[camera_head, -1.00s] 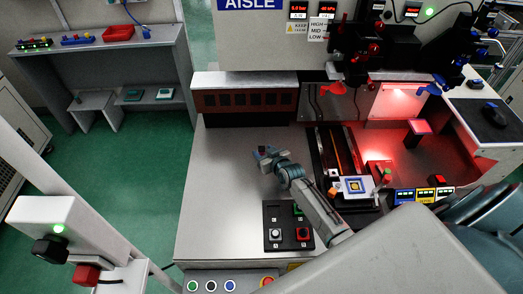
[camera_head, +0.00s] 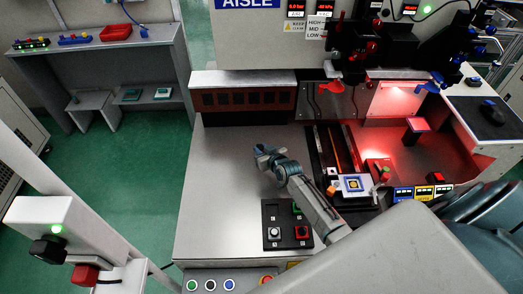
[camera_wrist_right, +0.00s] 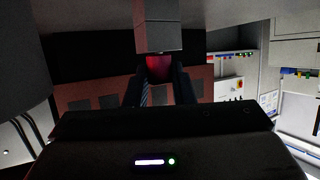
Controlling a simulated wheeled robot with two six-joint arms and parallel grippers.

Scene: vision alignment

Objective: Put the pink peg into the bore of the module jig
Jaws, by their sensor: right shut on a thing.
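My right gripper (camera_head: 266,157) is above the bare left part of the grey worktable. In the right wrist view its two fingers (camera_wrist_right: 162,88) are closed on a dark pink-red piece, the pink peg (camera_wrist_right: 159,68). A grey block (camera_wrist_right: 158,30) shows just beyond the peg at the top of that view; I cannot tell whether it is joined to it. In the head view the peg is not clearly visible. A white plate with a blue and yellow square (camera_head: 352,184), perhaps the module jig, lies right of my gripper, apart from it. I cannot make out a bore. My left gripper is not in view.
A black button box (camera_head: 287,225) stands on the worktable (camera_head: 225,200) below my right gripper. A dark rail (camera_head: 325,160) and red-lit machine parts (camera_head: 418,126) are to the right. A long brown slotted rack (camera_head: 243,100) is at the back. The table's left part is clear.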

